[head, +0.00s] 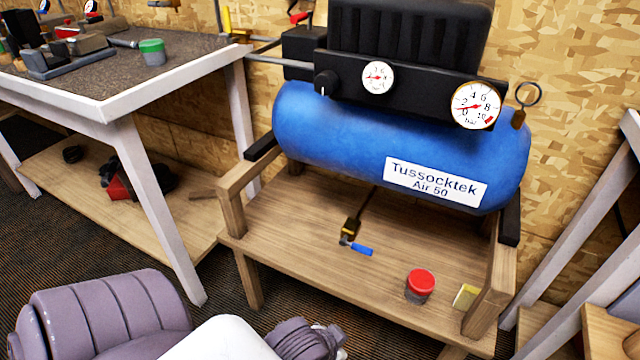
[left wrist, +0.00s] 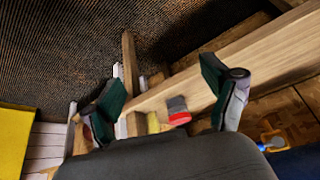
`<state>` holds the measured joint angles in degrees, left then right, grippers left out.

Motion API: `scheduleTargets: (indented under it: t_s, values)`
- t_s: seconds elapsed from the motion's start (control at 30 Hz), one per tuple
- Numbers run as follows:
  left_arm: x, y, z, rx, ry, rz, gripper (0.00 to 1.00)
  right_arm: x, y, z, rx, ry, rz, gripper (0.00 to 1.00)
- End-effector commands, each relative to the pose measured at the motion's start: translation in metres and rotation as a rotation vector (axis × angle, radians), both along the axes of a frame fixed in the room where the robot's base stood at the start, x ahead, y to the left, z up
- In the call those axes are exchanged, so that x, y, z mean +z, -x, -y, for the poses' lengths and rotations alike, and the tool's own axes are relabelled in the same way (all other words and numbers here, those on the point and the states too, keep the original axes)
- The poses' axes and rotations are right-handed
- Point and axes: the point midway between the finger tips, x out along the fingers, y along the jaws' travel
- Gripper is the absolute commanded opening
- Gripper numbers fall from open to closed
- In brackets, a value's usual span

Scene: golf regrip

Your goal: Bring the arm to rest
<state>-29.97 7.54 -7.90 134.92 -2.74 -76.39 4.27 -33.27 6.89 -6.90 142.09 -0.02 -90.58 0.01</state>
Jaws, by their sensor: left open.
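My left gripper (left wrist: 162,76) is open, its two green-padded fingers spread wide apart with nothing held between them. In the left wrist view it hangs over the compressor's wooden stand, and a jar with a red lid (left wrist: 178,112) shows in the background between the fingers. In the head view my left arm's mauve and white links fill the bottom left, and the gripper's fingers cannot be made out there. My right gripper is in neither view.
A blue air compressor (head: 345,140) with two gauges stands on a wooden stand (head: 300,225). On the stand's board are a blue-handled valve (head: 355,243), the red-lidded jar (head: 419,286) and a yellow block (head: 466,297). A white-legged workbench (head: 120,100) stands at left. Patterned carpet lies below.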

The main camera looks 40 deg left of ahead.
Motion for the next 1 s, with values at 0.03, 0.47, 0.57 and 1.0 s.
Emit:
scheduleTargets:
  t_s: [0.03,0.47,0.57,1.0]
  values:
    - [0.006,0.018,0.0,-0.012,0.0,-0.054,0.86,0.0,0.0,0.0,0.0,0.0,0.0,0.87]
    - [0.016,0.056,0.001,-0.052,-0.003,-0.183,0.86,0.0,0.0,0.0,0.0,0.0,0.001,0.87]
    - [0.016,0.055,0.001,-0.051,-0.003,-0.183,0.86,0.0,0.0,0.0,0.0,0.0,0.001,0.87]
    - [-0.009,0.043,0.003,-0.052,-0.005,-0.212,0.86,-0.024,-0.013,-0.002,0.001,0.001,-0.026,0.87]
